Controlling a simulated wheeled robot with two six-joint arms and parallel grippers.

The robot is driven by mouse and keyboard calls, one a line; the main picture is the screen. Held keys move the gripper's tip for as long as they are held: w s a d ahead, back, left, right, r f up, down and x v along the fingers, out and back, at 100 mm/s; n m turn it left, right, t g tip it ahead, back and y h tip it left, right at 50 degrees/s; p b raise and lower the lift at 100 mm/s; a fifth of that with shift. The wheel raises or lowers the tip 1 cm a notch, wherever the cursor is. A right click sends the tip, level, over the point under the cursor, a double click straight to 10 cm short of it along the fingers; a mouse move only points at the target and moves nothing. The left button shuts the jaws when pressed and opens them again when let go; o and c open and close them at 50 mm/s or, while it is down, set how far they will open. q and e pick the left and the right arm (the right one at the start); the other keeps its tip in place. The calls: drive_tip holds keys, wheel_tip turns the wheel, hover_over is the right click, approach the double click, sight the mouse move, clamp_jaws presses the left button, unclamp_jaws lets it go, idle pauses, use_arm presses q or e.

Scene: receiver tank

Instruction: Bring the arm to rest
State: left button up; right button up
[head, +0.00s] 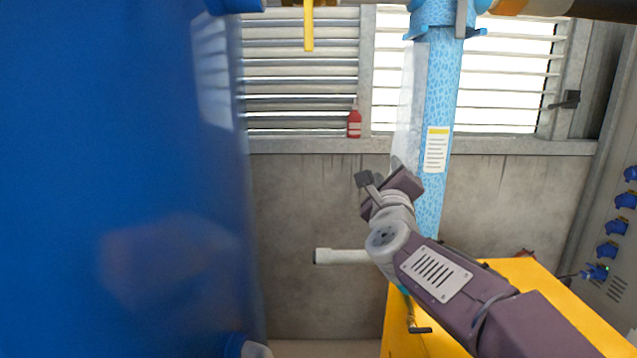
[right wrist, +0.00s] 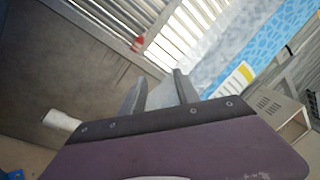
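My right arm comes in from the lower right of the head view. My right gripper (head: 380,172) is raised in front of the concrete wall, just left of the blue patterned pipe. My left arm and left gripper do not show in either view.
A large blue tank (head: 120,150) fills the left side. The blue patterned pipe (head: 438,100) stands close to my right gripper. A white pipe stub (head: 340,256) is below it. A yellow cabinet (head: 575,310) is under my arm. A red bottle (head: 354,124) stands on the window sill.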

drive_tip(key=s+d+f+n+g+y, duration=0.1)
drive_tip(key=s+f+n+g, duration=0.2)
drive_tip(key=f, duration=0.7)
drive_tip(key=s+d+f+n+g+y+b, duration=0.1)
drive_tip(key=f+n+g, duration=0.1)
drive_tip(key=f+n, duration=0.6)
drive_tip(key=s+d+f+n+g+y, duration=0.1)
drive_tip(key=s+f+n+g, duration=0.15)
drive_tip(key=f, duration=0.95)
drive_tip(key=s+f+n+g, duration=0.5)
drive_tip(key=s+f+n, duration=0.2)
drive_tip(key=s+f, duration=0.2)
drive_tip(key=s+f+n+g, duration=0.5)
drive_tip(key=s+f+n, duration=0.2)
drive_tip(key=s, duration=0.7)
wheel_tip(320, 180, down, 2)
drive_tip(key=shift+s+d+g, duration=0.2)
drive_tip(key=shift+s+g, duration=0.05)
drive_tip(key=shift+g, duration=0.1)
drive_tip(key=shift+w, duration=0.1)
